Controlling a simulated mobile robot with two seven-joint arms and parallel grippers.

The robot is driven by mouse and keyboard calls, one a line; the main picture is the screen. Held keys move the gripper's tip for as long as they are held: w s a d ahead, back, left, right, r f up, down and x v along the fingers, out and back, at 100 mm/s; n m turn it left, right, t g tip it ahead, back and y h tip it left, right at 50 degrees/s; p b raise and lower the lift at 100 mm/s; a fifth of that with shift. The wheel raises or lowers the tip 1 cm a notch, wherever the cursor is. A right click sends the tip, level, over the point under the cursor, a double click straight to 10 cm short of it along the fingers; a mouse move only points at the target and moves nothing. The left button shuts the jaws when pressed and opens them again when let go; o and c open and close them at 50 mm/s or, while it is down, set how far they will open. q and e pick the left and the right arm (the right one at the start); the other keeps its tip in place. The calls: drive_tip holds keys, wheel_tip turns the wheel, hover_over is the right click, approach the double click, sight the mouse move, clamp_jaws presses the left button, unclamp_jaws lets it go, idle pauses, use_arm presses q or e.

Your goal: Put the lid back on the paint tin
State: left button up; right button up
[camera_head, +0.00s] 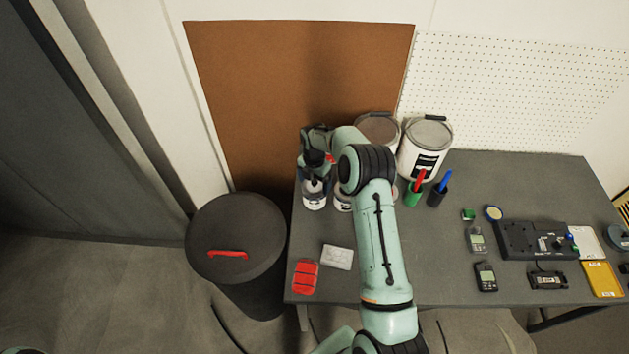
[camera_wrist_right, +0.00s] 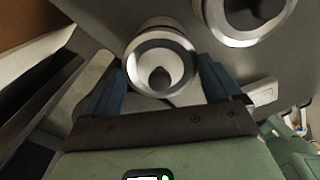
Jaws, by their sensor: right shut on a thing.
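A small white paint tin (camera_head: 314,202) with a silver rim stands at the table's left end. My right gripper (camera_head: 316,178) is pointing down directly over it. In the right wrist view the gripper's blue fingers lie on either side of a round, silver-rimmed lid (camera_wrist_right: 160,80) with a pale middle and a dark drop shape. The gripper is shut on this lid. I cannot tell whether the lid touches the tin below. A second small tin (camera_head: 342,202) stands just to the right, partly hidden by my arm; it also shows in the wrist view (camera_wrist_right: 245,38). My left gripper is not in view.
Two large paint buckets (camera_head: 425,135) stand at the back. Meters and a device (camera_head: 520,240) fill the right. A dark bin (camera_head: 236,230) stands left.

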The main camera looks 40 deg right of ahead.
idle(0.8)
drive_tip(key=o, duration=0.7)
drive_tip(key=shift+r, duration=3.5)
clamp_jaws()
drive_tip(key=shift+f, duration=0.25)
